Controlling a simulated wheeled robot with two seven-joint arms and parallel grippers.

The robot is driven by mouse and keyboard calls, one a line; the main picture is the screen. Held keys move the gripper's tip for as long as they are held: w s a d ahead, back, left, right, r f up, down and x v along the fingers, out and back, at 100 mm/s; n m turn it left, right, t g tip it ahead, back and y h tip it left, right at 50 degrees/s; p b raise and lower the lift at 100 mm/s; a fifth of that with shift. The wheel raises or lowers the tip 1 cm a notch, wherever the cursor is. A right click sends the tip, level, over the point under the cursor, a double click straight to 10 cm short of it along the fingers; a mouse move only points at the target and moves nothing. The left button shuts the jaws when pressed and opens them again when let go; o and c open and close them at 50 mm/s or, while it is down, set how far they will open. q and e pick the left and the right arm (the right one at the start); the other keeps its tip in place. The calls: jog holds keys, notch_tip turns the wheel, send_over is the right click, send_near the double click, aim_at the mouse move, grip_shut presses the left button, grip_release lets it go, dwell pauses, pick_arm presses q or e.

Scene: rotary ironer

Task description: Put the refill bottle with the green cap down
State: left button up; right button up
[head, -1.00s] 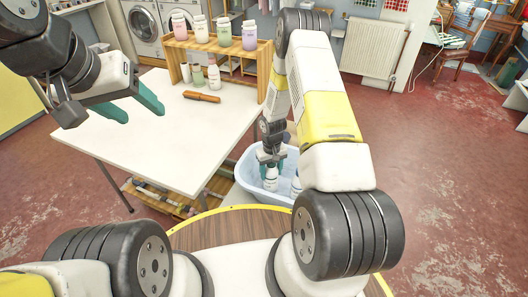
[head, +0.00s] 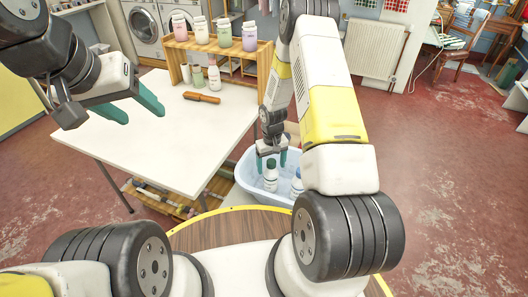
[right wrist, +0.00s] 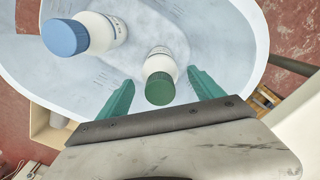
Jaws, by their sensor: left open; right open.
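The refill bottle with the green cap (right wrist: 160,75) is white and stands in the pale blue tub (head: 246,166); it shows in the head view (head: 271,181) just below my right gripper. My right gripper (head: 271,161) is open. In the right wrist view its two teal fingers (right wrist: 160,92) are spread on either side of the green cap, with gaps to it. A white bottle with a blue cap (right wrist: 100,32) is also in the tub, left of the green-capped one in that view. My left gripper (head: 141,108) is open and empty above the white table.
The white table (head: 150,145) carries a wooden rack (head: 172,62) with several capped jars, small bottles and a brown-orange tool (head: 202,97). The tub stands on the right of the table. Red floor (head: 440,200) is open to the right.

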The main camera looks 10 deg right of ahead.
notch_tip(320, 180, up, 7)
jog(key=shift+r, duration=0.1)
jog(key=s+r+m+t, duration=0.1)
jog(key=s+r+t, duration=0.15)
jog(key=r, duration=1.05)
jog(key=s+r+t, duration=0.1)
jog(key=s+r, duration=0.3)
jog(key=r, duration=0.9)
jog(key=s+a+r+t+y, duration=0.1)
jog(key=s+r, duration=0.5)
jog(key=s, duration=0.3)
jog(key=s+a+r+t+y, duration=0.1)
jog(key=s+r, duration=0.5)
jog(key=s, duration=0.2)
jog(key=shift+s+a+r+m+t, duration=0.2)
jog(key=shift+s+m+t, duration=0.1)
jog(key=shift+s+t, duration=0.1)
